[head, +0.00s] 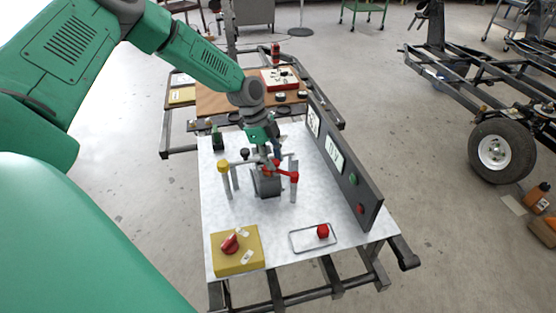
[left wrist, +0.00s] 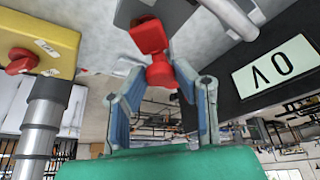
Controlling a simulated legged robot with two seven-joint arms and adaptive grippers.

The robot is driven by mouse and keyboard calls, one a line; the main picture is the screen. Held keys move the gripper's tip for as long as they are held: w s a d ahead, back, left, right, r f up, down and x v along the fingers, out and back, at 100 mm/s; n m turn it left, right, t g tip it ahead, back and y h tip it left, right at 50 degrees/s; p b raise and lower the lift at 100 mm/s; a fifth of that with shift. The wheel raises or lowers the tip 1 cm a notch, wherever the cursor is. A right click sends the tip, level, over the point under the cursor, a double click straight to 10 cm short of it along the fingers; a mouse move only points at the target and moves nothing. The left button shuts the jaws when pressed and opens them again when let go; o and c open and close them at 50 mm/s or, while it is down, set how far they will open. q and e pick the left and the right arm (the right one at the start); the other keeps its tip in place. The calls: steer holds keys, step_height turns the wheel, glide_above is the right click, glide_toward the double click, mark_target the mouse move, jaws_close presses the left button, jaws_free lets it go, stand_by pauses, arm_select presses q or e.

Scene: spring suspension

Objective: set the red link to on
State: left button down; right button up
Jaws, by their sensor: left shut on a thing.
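The red link (head: 285,172) is on the spring fixture in the middle of the white table, near the top of a grey post. In the left wrist view the red link (left wrist: 149,36) shows a blocky end and a rounded knob. My left gripper (head: 274,158) reaches down onto it from behind. In the left wrist view, the two blue-grey fingers of my left gripper (left wrist: 160,74) are closed around the knob. The fingers and arm hide part of the link in the head view, and I cannot tell its on or off position. My right gripper is not in view.
A yellow-capped post (head: 223,167) stands left of the fixture. A dark upright panel (head: 343,165) with displays and buttons borders the table's right side. A yellow box (head: 228,264) with a red knob and a tray (head: 301,243) holding a red piece lie in front.

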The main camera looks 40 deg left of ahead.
arm_select(q)
steer(key=shift+w+a+r, duration=0.1)
steer(key=shift+w+r, duration=0.1)
steer(key=shift+w, duration=0.1)
steer(key=c, duration=1.3)
jaws_free()
steer(key=shift+s+f, duration=0.1)
steer(key=shift+s, duration=0.05)
steer(key=shift+a, duration=0.1)
steer(key=shift+a+r, duration=0.1)
steer(key=shift+r, duration=0.2)
steer(key=v, duration=1.1)
steer(key=shift+a, duration=0.1)
